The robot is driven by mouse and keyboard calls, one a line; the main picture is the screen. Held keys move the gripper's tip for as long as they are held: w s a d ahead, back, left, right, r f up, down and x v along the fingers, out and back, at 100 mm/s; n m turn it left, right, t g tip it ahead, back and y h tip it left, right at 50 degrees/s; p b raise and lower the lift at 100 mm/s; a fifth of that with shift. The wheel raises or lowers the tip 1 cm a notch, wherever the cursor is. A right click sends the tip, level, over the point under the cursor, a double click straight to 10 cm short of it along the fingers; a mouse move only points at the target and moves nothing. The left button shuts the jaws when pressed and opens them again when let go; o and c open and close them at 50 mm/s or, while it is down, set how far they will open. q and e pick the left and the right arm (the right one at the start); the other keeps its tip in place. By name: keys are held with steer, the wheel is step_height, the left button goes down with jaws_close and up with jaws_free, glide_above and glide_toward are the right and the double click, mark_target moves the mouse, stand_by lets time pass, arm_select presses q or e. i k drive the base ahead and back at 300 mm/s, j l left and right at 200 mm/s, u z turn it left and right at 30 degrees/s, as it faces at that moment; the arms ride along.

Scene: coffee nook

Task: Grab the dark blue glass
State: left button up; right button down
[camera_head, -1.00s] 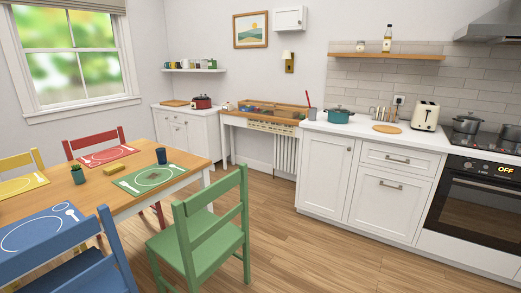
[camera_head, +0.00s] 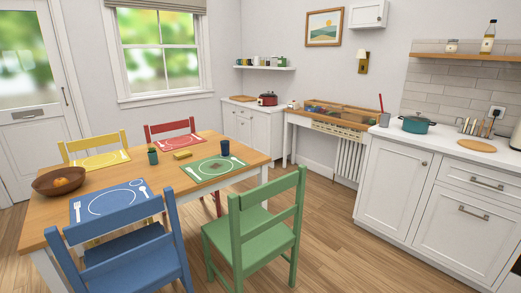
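The dark blue glass (camera_head: 225,148) stands upright on the wooden dining table (camera_head: 40,243), near its far right corner. It is just behind the green placemat (camera_head: 232,162). Nothing covers it. Neither of my grippers shows in the head view.
A blue chair (camera_head: 120,255) and a green chair (camera_head: 262,225) stand at the table's near side. Yellow (camera_head: 95,141) and red (camera_head: 170,127) chairs stand on its far side. Floor is open toward the white cabinets (camera_head: 395,186).

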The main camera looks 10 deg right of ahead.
mark_target(225, 148)
steer(key=i+l+z, duration=0.15)
steer(key=i+z, duration=0.2)
steer(key=i+l+z, duration=0.25)
steer(key=i+z, duration=0.7)
steer(key=i+j+z, duration=0.15)
steer(key=i+z, duration=0.3)
steer(key=i, duration=0.15)
steer(key=i+u, duration=0.3)
steer(key=i, duration=0.35)
steer(key=i+l+u, duration=0.25)
steer(key=i, duration=0.4)
steer(key=i+j+u, duration=0.1)
steer(key=i+u, duration=0.15)
steer(key=u, duration=0.2)
steer(key=i+u, duration=0.25)
steer(key=u, duration=0.15)
steer(key=i+u, duration=0.25)
steer(key=u, duration=0.2)
steer(key=i+l+u, duration=0.15)
steer(key=u, duration=0.3)
steer(key=i+l+u, duration=0.25)
steer(key=u, duration=0.15)
